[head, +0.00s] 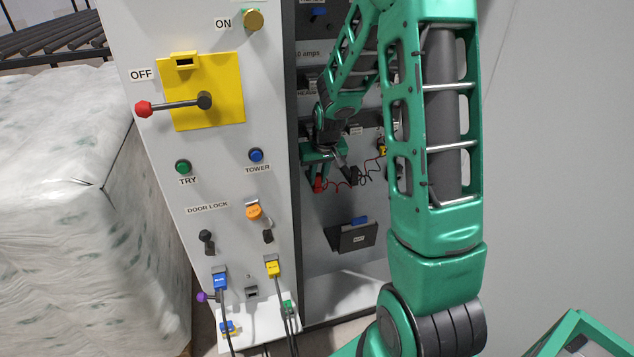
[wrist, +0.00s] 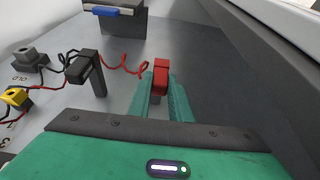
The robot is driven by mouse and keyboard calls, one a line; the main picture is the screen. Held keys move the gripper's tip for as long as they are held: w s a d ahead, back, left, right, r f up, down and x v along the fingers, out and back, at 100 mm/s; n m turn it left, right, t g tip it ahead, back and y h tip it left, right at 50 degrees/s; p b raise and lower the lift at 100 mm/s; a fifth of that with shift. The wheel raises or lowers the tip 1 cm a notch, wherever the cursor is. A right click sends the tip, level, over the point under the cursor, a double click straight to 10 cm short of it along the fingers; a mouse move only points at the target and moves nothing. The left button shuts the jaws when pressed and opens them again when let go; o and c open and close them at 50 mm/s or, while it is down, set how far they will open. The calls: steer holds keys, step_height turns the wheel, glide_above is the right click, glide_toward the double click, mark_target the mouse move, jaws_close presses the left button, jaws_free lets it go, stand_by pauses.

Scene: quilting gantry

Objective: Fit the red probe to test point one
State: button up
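The red probe (wrist: 161,76) is between the two green fingers of my gripper (wrist: 162,100), which appear closed against its sides. In the head view the red probe (head: 318,185) shows just below my gripper (head: 322,158), inside the dark cabinet bay. A curly red lead runs from the probe leftward, past a black probe-like block (wrist: 82,67) on a stem, to a yellow plug (wrist: 15,97). The yellow plug also shows in the head view (head: 382,150). I cannot make out which point is test point one; panel markings are partly hidden or unreadable.
A grey socket-like block (wrist: 30,58) stands on the panel near the yellow plug. A dark holder (head: 352,237) with a blue item lies lower in the bay. The light switch panel (head: 230,130) borders the bay's left; a cabinet wall runs close along the wrist view's right.

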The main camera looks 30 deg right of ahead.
mark_target(318, 175)
jaws_close()
steer(key=shift+r, duration=0.2)
steer(key=shift+r, duration=1.4)
steer(key=s+a, duration=0.2)
steer(key=s, duration=0.5)
steer(key=shift+s, duration=0.3)
stand_by(0.8)
steer(key=shift+a, duration=0.1)
stand_by(1.2)
